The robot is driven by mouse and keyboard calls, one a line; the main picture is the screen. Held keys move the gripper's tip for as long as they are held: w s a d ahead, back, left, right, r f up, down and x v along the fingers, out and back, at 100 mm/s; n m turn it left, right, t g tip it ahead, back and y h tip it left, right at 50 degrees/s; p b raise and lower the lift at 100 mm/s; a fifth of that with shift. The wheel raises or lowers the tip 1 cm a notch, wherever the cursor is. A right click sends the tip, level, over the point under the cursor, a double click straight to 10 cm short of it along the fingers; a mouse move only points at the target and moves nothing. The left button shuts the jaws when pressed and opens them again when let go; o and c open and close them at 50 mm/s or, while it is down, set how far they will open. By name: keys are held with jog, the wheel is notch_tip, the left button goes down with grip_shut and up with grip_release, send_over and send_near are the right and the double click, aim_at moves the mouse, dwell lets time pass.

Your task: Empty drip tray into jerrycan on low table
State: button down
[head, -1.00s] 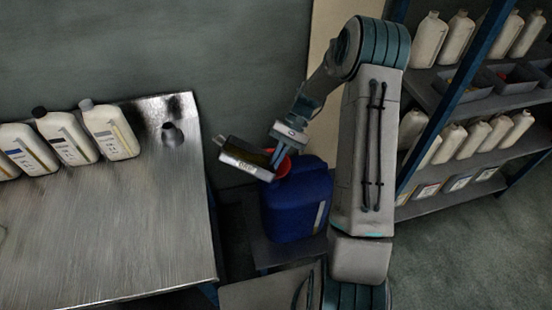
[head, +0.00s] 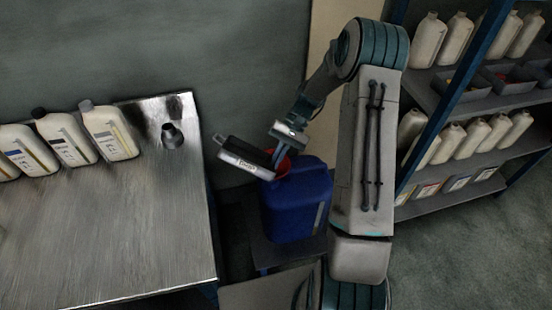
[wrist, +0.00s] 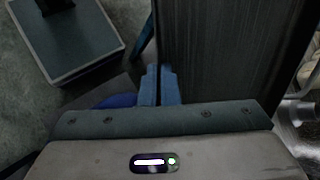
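The drip tray (head: 245,158), a dark shallow box with a pale label, is held tilted just above the blue jerrycan (head: 295,208), its lower right end at the red funnel (head: 284,166). I cannot tell whether tray and funnel touch. My gripper (head: 279,150) is shut on the tray near that end. In the wrist view the blue fingers (wrist: 158,88) are close together against the tray's dark side (wrist: 225,50). The jerrycan stands on the low dark table (head: 245,225) with the funnel at its top. No oil stream is clearly visible.
A metal workbench (head: 110,230) at left carries several white bottles (head: 108,132) and a dark round fitting (head: 171,136). Shelves (head: 470,110) with bottles and bins stand at right, behind my arm. A wall is close behind the low table.

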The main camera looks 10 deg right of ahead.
jog(key=shift+w+d+r+g+y+p, duration=0.45)
jog(key=shift+d+g+y, duration=0.15)
jog(key=shift+y, duration=0.2)
dwell(0.7)
jog(key=shift+w+d+r+g+y, duration=0.35)
jog(key=shift+w+d+g+y, duration=0.25)
jog(key=shift+d+g+y, duration=0.25)
jog(key=shift+a, duration=0.1)
dwell(2.1)
